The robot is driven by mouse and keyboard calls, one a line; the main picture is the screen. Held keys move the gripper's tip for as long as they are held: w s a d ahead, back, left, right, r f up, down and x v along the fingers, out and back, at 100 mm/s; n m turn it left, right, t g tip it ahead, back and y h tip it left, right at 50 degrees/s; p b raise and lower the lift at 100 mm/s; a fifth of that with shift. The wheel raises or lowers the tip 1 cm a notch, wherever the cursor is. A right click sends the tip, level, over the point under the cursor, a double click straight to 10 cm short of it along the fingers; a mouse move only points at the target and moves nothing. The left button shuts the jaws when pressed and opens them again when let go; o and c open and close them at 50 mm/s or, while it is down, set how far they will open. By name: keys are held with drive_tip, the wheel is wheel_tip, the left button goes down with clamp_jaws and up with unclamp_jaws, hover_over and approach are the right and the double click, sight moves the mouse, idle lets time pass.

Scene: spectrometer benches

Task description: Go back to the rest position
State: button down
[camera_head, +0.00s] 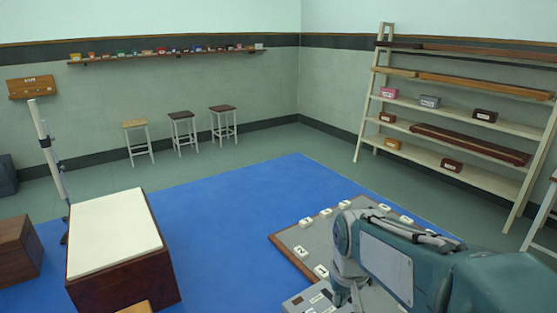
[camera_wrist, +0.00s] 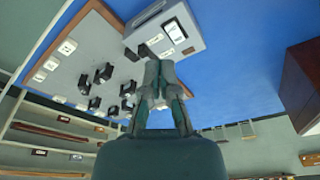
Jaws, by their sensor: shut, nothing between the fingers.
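The grey box (camera_head: 300,303) shows at the bottom edge.
A white-topped brown bench (camera_head: 110,232) stands at left, beside a brown box (camera_head: 18,250) and a pale pole (camera_head: 46,150). Shelving (camera_head: 450,160) with small boxes stands at back right. Stools (camera_head: 182,125) line the back wall. The blue mat (camera_head: 220,220) is clear between.

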drive_tip(key=s+d+r+t, duration=0.1)
drive_tip(key=s+r, duration=0.1)
drive_tip(key=s, duration=0.5)
drive_tip(key=s+d+r+t, duration=0.2)
drive_tip(key=s+r, duration=0.1)
drive_tip(key=s, duration=0.4)
drive_tip(key=shift+t, duration=0.3)
drive_tip(key=c, duration=1.3)
unclamp_jaws()
drive_tip(key=shift+c, duration=0.2)
